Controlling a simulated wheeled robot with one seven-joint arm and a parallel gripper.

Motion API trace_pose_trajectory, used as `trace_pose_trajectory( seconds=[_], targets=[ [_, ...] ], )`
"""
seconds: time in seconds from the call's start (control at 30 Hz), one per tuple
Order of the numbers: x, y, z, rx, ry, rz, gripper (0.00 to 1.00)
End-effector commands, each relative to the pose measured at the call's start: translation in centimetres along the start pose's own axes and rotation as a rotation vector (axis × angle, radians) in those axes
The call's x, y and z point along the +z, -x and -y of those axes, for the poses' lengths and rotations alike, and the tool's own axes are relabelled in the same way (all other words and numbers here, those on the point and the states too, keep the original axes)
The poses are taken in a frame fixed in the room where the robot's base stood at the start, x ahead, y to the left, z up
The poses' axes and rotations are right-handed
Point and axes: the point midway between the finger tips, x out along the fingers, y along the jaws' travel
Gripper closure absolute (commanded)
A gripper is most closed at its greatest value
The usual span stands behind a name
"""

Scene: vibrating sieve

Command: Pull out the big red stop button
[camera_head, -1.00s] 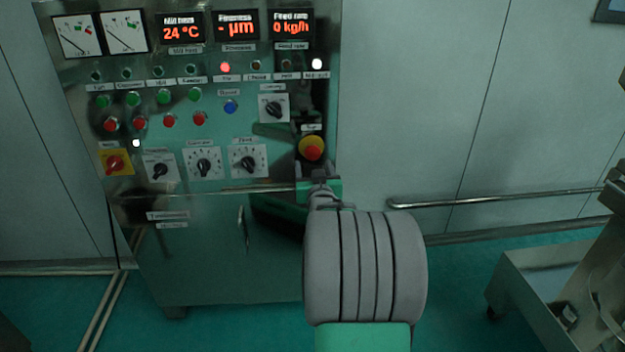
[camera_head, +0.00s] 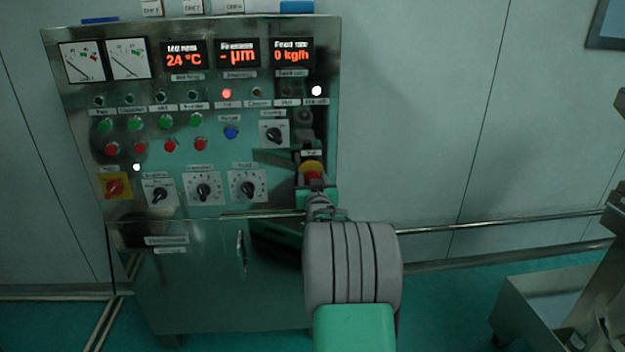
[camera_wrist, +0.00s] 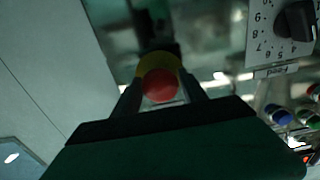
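The big red stop button (camera_head: 312,175) sits on a yellow base (camera_head: 311,165) at the lower right of the metal control panel. My gripper (camera_head: 317,190) is right in front of it and covers its lower part in the head view. In the wrist view the red button (camera_wrist: 160,85) and the yellow base (camera_wrist: 158,63) show between the two fingers of my gripper (camera_wrist: 161,92). The fingers stand apart on either side of the button, with a narrow gap visible at each side. Contact with the button cannot be made out.
A dark rotary knob (camera_head: 274,135) is above the button, and another knob (camera_head: 248,188) is to its left. The blue button (camera_head: 231,132) and several green and red buttons are farther left. A metal rail (camera_head: 480,226) runs along the wall at right.

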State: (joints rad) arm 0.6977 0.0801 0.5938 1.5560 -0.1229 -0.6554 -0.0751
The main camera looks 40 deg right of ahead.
Motion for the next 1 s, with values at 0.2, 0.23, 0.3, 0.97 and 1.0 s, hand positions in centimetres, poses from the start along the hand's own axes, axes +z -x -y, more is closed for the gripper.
trace_pose_trajectory(
  seconds=[0.2, 0.23, 0.3, 0.97, 1.0],
  targets=[
    [0.0, 0.01, 0.01, 0.0, 0.0, 0.0, 0.69],
    [0.0, 0.01, 0.01, 0.0, 0.0, 0.0, 0.71],
    [0.0, 0.01, 0.01, 0.0, 0.0, 0.0, 0.77],
    [0.0, 0.02, 0.01, 0.0, 0.0, 0.0, 1.0],
    [0.03, 0.07, 0.01, 0.0, 0.0, 0.0, 1.0]
  ],
)
